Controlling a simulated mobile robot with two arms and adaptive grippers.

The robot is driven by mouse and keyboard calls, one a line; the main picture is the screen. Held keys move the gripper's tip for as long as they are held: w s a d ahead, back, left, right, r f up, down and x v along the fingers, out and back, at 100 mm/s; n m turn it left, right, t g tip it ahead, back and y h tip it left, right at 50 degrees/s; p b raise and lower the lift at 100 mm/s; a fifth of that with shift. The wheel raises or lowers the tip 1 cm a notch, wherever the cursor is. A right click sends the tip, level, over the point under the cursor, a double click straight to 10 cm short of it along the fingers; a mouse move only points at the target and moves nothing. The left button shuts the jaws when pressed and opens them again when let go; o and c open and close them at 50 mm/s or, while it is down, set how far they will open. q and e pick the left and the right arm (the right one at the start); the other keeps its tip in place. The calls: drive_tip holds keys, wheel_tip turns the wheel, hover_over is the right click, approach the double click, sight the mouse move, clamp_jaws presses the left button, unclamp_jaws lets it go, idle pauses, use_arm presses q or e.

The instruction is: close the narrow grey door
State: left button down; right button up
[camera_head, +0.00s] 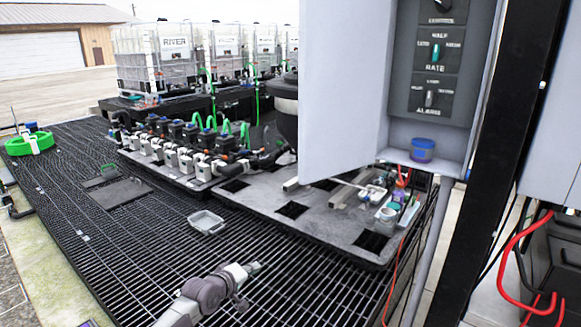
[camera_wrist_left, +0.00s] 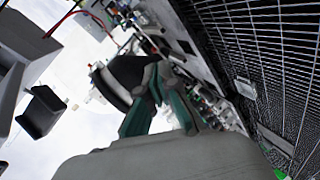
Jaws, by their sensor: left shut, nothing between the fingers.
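The narrow grey door (camera_head: 345,85) stands open in the head view. It hangs at the left side of the grey control cabinet (camera_head: 452,150), swung out to the left, so the panel inside shows. My left gripper (camera_head: 254,267) is low and left of the door, over the dark grating, well apart from the door. Its fingers (camera_wrist_left: 160,75) show in the wrist view, shut and empty. The door cannot be made out for sure in the wrist view. My right gripper is not in view.
A blue cup (camera_head: 422,149) stands on the cabinet's floor. Below is a grey pallet (camera_head: 295,212) with small bottles and tools. A black post (camera_head: 490,165) stands right of the cabinet. A small clear tray (camera_head: 207,222) lies on the grating. White totes (camera_head: 150,60) stand behind.

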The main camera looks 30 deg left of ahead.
use_arm(q)
wheel_tip(320, 180, up, 28)
drive_tip(key=w+d+n+t+h+p, duration=0.1)
drive_tip(key=w+d+n+t+h, duration=0.1)
drive_tip(key=n+t+h, duration=0.15)
drive_tip(key=w+d+p, duration=0.4)
drive_tip(key=w+p, duration=0.3)
drive_tip(key=w, duration=0.1)
drive_tip(key=shift+d+t+y, duration=0.35)
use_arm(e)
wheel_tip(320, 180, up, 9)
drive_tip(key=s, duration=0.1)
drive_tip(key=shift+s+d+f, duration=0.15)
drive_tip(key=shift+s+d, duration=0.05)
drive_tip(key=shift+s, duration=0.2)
use_arm(q)
drive_tip(key=shift+m, duration=0.25)
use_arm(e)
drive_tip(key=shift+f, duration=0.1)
